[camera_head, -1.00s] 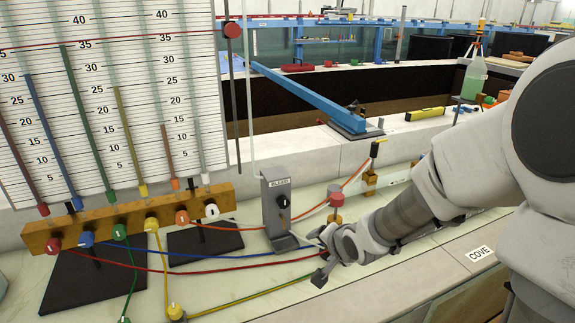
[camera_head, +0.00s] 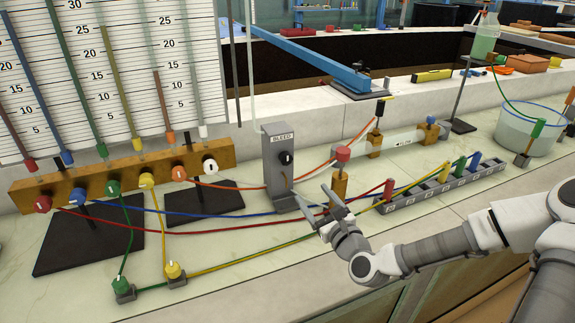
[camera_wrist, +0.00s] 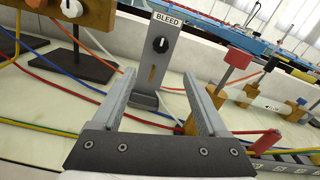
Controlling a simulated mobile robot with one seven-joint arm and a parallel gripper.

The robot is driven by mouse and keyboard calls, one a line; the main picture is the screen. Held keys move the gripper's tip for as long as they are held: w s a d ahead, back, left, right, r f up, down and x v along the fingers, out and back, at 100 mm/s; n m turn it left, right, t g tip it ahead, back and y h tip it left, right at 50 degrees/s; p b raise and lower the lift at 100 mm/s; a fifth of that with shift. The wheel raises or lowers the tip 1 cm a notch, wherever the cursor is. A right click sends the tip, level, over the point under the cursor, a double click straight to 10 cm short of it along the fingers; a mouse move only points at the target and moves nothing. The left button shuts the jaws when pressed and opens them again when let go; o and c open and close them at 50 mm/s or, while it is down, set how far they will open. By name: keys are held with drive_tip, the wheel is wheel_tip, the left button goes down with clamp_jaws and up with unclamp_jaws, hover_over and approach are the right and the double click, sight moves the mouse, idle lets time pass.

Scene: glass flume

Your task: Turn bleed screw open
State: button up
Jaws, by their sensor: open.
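The bleed screw is a black knob with a white mark (camera_head: 285,158) on the front of a grey upright stand labelled BLEED (camera_head: 271,182). In the wrist view the knob (camera_wrist: 160,45) shows ahead of my gripper, above and between the two fingers, with its white mark tilted. My gripper (camera_head: 317,201) is open and empty, in front of the stand, lower than the knob and to its right in the head view. In the wrist view the open fingers (camera_wrist: 158,88) point towards the stand. They do not touch the knob.
A wooden manifold with coloured knobs (camera_head: 70,192) stands left, below the tube board. A wooden post with a red top (camera_head: 340,183) stands close right of my gripper. Red, blue, yellow and orange tubes cross the bench. A grey connector block (camera_head: 450,188) lies right.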

sight(287, 161)
drive_tip(key=b+x, duration=0.1)
drive_tip(key=x, duration=1.6)
drive_tip(key=shift+w, duration=0.2)
clamp_jaws()
